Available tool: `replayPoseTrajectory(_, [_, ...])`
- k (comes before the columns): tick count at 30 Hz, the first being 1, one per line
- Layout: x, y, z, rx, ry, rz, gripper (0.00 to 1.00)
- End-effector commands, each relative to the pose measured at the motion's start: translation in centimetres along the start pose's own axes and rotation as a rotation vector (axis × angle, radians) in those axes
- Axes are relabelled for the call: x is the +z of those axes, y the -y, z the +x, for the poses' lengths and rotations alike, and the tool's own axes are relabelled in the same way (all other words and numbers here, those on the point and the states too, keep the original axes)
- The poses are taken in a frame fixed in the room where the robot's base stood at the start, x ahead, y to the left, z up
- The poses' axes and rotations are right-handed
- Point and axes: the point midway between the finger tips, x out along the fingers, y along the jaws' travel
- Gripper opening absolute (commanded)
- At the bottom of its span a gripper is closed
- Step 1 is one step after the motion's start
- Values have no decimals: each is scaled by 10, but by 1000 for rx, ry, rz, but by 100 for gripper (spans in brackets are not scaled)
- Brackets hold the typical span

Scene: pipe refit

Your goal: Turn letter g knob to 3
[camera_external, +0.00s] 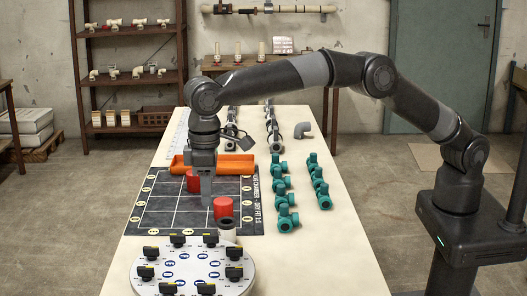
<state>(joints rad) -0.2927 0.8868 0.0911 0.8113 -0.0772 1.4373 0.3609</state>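A round pale plate (190,276) lies on the near left end of the table. Several black knobs with yellow marks stand around its rim, one of them the near-right knob (234,272). Blue oval labels are on the plate, too small to read, so I cannot tell which knob is letter g or where it points. My gripper (206,192) points down above the dark grid mat, beyond the plate and away from every knob. Its fingers are too small and dark to show whether they are open or shut.
Red cylinders (223,208) stand on the grid mat (170,212) close to my gripper. A pale pipe piece (227,230) with a dark top stands just behind the plate. An orange tray (230,163) lies behind the mat. Teal valves (281,200) stand in rows at right.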

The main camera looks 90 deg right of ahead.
Motion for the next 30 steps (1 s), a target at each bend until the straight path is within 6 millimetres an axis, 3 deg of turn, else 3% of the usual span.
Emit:
replayPoseTrajectory(5, [4, 1, 15, -4, 17, -3, 33])
replayPoseTrajectory(18, [3, 0, 92, -2, 13, -1, 33])
replayPoseTrajectory(24, [3, 0, 106, -2, 11, -1, 33])
replayPoseTrajectory(30, [3, 0, 108, -3, 10, -1, 33])
